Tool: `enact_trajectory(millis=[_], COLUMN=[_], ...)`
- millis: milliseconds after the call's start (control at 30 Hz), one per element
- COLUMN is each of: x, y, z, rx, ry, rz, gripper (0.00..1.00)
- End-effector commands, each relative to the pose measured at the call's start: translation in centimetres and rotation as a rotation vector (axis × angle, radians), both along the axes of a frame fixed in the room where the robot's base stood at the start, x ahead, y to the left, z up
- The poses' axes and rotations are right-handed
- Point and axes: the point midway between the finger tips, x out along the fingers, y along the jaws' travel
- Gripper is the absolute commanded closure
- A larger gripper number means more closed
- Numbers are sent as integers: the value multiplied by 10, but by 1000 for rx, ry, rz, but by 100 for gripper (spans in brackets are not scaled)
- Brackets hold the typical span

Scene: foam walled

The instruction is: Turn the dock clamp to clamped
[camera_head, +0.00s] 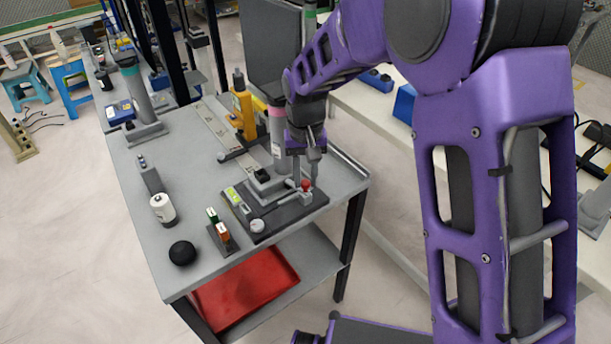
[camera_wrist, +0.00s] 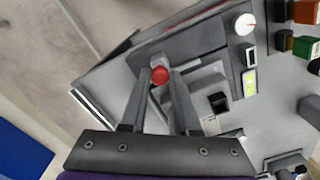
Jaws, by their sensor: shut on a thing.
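The dock clamp's handle ends in a red knob (camera_head: 305,184) on a dark base plate (camera_head: 262,222) at the front right of the grey table. In the wrist view the red knob (camera_wrist: 160,75) lies between the two fingers. My gripper (camera_head: 307,168) points down over the knob and is shut on the clamp handle; its fingers also show in the wrist view (camera_wrist: 160,84). The part of the handle below the knob is hidden. The plate also bears a lit green display (camera_head: 233,195), a round white dial (camera_head: 257,226) and a black switch (camera_head: 262,174).
A pink-banded grey column (camera_head: 277,135) stands close behind the clamp. A small holder with green and orange blocks (camera_head: 222,236), a black puck (camera_head: 182,253) and a white cylinder (camera_head: 162,208) stand to the left. A red tray (camera_head: 246,290) lies on the shelf below.

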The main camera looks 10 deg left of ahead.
Motion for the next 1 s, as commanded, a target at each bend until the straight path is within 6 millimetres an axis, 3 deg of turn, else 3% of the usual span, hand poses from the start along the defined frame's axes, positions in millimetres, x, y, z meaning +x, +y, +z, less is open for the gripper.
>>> enact_trajectory(millis=[33,67,200,467,633,1000], x=[0,0,0,0,0,1], y=[0,0,0,0,0,0], z=[1,1,1,0,12,97], rx=[2,2,2,0,1,4], ry=[-2,-2,-2,-1,-2,-5], rz=[0,0,0,1,1,1], gripper=[100,65,41,41,41,41])
